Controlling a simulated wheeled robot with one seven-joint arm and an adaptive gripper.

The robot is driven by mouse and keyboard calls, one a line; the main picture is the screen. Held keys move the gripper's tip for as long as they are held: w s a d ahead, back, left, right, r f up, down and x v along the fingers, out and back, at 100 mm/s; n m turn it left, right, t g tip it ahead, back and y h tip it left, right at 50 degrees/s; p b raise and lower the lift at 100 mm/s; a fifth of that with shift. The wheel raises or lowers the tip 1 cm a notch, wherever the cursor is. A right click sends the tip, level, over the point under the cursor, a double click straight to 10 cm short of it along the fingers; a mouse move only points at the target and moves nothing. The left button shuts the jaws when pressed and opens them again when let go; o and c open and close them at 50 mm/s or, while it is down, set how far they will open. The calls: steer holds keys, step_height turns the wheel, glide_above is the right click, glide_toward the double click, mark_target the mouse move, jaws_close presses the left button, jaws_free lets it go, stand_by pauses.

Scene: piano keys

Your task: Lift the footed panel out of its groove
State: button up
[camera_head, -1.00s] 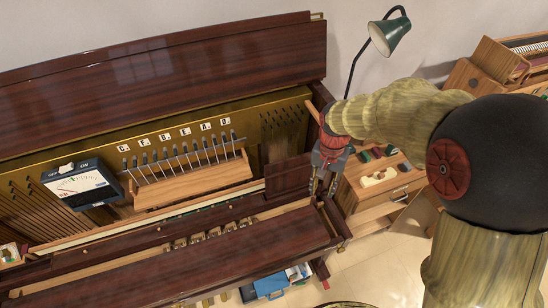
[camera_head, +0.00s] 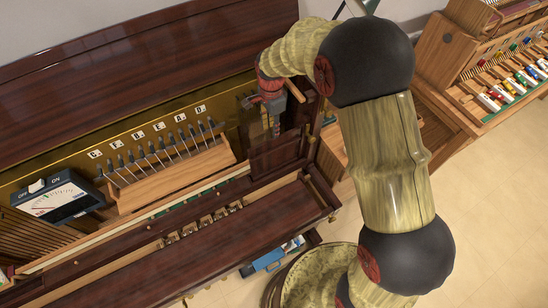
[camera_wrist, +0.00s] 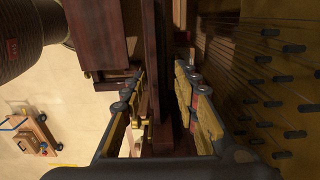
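The footed panel looks to be the dark red-brown upright board (camera_head: 276,156) near the right end of the open piano, beside the tuning pins. Its foot and groove cannot be made out. My gripper (camera_head: 271,129) points down at the board's upper edge. In the wrist view my gripper (camera_wrist: 158,72) has its fingers well apart, with a dark board edge (camera_wrist: 161,85) running between them. Gaps show on the left side of the board; contact on the right side cannot be told.
A wooden rack with lettered tuning pins (camera_head: 172,178) and a meter (camera_head: 58,196) stand to the left. The piano's right end wall (camera_head: 326,165) is close on the right. A toy keyboard cabinet (camera_head: 490,75) stands farther right.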

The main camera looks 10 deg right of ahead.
steer(key=f, duration=0.4)
steer(key=d+f, duration=0.1)
steer(key=f, duration=0.1)
steer(key=shift+s, duration=0.3)
steer(key=shift+f, duration=0.35)
steer(key=shift+c, duration=0.6)
jaws_close()
